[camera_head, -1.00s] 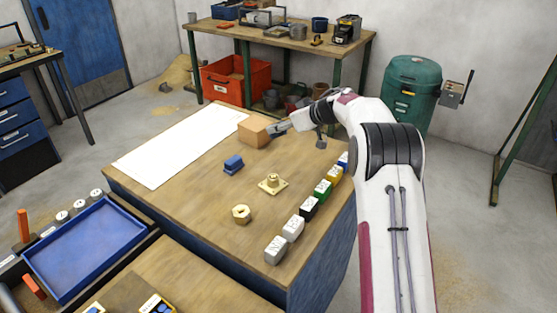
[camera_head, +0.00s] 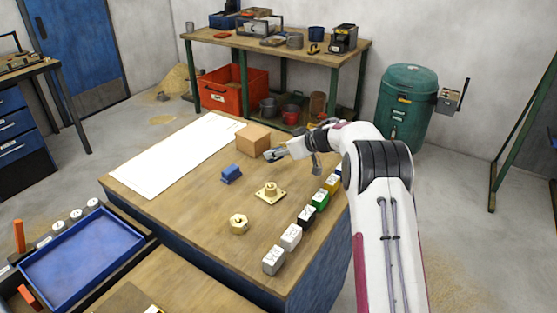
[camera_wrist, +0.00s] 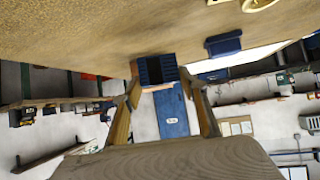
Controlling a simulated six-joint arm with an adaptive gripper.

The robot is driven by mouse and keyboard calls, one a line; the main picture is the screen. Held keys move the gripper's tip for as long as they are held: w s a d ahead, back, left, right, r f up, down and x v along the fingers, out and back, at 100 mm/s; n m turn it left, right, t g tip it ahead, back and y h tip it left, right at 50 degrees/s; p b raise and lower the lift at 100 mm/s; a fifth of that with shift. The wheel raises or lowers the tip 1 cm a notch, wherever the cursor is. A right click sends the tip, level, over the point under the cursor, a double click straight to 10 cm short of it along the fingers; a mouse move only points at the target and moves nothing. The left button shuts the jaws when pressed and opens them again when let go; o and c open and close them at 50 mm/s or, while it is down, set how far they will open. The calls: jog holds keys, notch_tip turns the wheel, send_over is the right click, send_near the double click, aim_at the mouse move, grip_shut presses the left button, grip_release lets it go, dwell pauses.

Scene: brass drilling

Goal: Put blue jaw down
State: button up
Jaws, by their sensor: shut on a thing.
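My gripper (camera_head: 272,156) is above the wooden table, just right of a cardboard box (camera_head: 252,141). In the wrist view my gripper (camera_wrist: 158,80) is shut on a dark blue ribbed jaw (camera_wrist: 157,68), held between its fingertips. In the head view this jaw is too small to make out clearly. I cannot tell whether it touches the table. A second blue jaw (camera_head: 231,173) stands on the table, nearer and to the left; it also shows in the wrist view (camera_wrist: 222,43). A brass flanged piece (camera_head: 270,191) sits nearer the front.
A brass hex nut (camera_head: 239,224) stands in front. A row of coloured blocks (camera_head: 306,216) lines the right table edge. A white sheet (camera_head: 170,165) covers the left side of the table (camera_head: 190,205). A blue tray (camera_head: 82,256) lies at lower left.

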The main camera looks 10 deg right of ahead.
aim_at(278, 159)
jog(key=shift+f, duration=1.85)
jog(key=shift+f, duration=0.1)
jog(key=o, duration=1.3)
jog(key=v, duration=1.2)
